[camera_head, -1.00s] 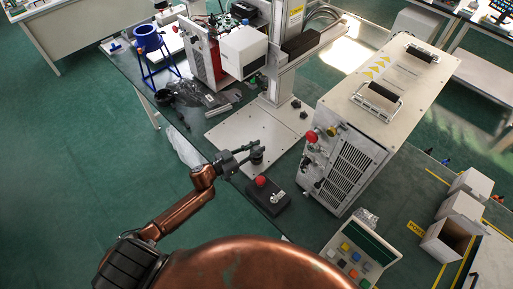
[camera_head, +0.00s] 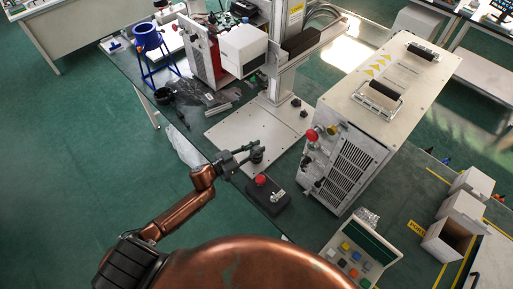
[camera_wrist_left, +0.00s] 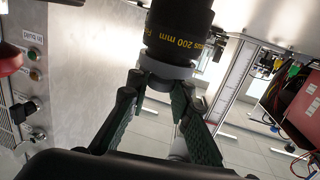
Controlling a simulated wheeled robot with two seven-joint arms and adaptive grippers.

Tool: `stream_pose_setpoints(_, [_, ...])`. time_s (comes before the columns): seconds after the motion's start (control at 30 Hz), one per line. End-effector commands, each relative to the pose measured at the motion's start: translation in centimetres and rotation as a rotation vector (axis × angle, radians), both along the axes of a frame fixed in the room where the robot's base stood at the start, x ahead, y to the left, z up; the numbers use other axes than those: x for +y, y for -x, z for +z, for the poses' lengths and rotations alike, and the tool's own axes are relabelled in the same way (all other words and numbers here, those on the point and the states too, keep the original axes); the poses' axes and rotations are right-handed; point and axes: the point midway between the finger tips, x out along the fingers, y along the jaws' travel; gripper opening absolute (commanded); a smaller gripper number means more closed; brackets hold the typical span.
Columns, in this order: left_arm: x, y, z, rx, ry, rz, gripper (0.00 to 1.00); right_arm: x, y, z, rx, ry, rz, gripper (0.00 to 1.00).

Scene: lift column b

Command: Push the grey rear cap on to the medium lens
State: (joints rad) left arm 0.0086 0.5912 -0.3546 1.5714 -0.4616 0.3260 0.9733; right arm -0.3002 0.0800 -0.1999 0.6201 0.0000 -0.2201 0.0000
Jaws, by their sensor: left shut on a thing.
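The medium lens (camera_wrist_left: 180,28) is a black barrel with yellow lettering that includes "200 mm". It enters the left wrist view from the top, and its upper end is cut off. The grey rear cap (camera_wrist_left: 166,69) is a pale grey disc against the lens's lower end; I cannot tell whether it is fully seated. My left gripper (camera_wrist_left: 160,88) has its dark green fingers shut on the cap, one on each side. In the head view the left gripper (camera_head: 248,155) is above the workbench's near edge, with the dark lens (camera_head: 257,153) at its fingertips. The right gripper is not in view.
A pale base plate (camera_head: 232,131) with a lift column (camera_head: 285,82) stands behind the gripper. A black box with a red button (camera_head: 268,195) is just in front. A large grey cabinet (camera_head: 350,165) stands to the right. A blue tripod stand (camera_head: 149,45) is at the far left.

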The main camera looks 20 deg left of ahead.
Motion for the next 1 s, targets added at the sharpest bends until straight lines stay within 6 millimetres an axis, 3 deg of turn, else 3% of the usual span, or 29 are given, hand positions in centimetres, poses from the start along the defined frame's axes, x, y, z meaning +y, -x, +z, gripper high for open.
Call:
stream_pose_setpoints(0.47, [-0.01, -0.01, -0.57, 0.001, 0.001, 0.0, 0.03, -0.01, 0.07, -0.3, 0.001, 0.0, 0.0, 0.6])
stream_pose_setpoints(0.5, [-0.01, -0.01, -0.59, 0.001, 0.001, 0.0, 0.2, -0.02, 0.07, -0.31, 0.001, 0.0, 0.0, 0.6])
stream_pose_setpoints(0.8, [0.01, -0.01, -0.56, 0.0, 0.0, 0.0, 0.4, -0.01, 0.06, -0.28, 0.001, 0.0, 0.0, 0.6])
stream_pose_setpoints(1.0, [0.01, 0.0, -0.57, 0.0, 0.0, 0.0, 0.4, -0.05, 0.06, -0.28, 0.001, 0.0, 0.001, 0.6])
